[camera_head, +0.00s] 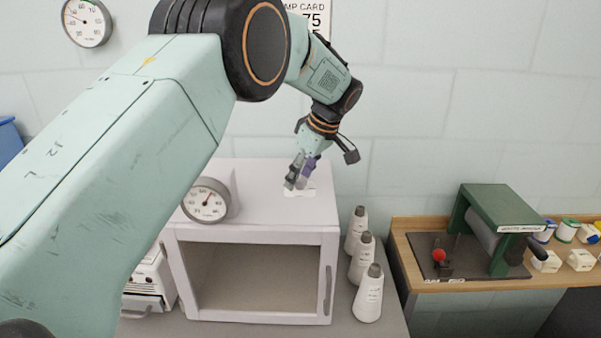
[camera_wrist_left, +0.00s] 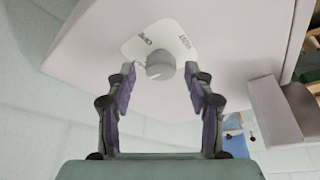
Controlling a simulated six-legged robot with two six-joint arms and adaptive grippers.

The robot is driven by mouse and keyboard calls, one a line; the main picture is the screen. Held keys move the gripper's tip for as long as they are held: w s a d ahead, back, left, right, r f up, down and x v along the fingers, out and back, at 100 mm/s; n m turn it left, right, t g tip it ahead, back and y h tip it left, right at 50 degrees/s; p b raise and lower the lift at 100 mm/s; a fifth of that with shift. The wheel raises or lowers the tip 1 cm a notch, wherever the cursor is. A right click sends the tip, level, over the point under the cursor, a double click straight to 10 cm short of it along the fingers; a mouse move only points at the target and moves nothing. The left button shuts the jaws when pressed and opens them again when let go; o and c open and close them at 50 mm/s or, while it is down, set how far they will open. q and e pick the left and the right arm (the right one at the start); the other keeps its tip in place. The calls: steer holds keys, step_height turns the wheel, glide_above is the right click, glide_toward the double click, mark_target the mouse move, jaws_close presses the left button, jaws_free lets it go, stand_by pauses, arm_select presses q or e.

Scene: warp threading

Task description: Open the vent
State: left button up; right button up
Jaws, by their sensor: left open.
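A white cabinet (camera_head: 255,233) with a window front stands on the table. On its top, a small white plate (camera_head: 301,193) lies under my left gripper (camera_head: 298,181), which points down at it. In the left wrist view a round grey knob (camera_wrist_left: 160,64) sits on the white plate (camera_wrist_left: 140,44), whose small lettering is too blurred to read. My left gripper (camera_wrist_left: 160,72) is open, with one purple-padded finger on each side of the knob in the picture. I cannot tell whether the fingers touch it. In the head view the knob is hidden by the fingers. My right gripper is out of view.
A wooden bench (camera_head: 455,284) with a green machine (camera_head: 501,222) is farther right. A wall dial (camera_head: 87,22) hangs at upper left.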

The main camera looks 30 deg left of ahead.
arm_select(q)
steer(key=shift+d+r, duration=0.1)
steer(key=shift+d, duration=0.2)
steer(key=shift+s+d+r, duration=0.2)
steer(key=shift+d+r, duration=0.05)
steer(key=shift+d, duration=0.2)
steer(key=shift+c, duration=1.4)
steer(key=shift+a, duration=0.1)
steer(key=shift+c, duration=0.7)
steer(key=shift+a+f, duration=0.2)
steer(key=shift+a, duration=0.3)
steer(key=c, duration=0.3)
steer(key=shift+w, duration=0.1)
steer(key=shift+c, duration=0.7)
steer(key=shift+d, duration=0.2)
jaws_close()
steer(key=shift+a, duration=0.1)
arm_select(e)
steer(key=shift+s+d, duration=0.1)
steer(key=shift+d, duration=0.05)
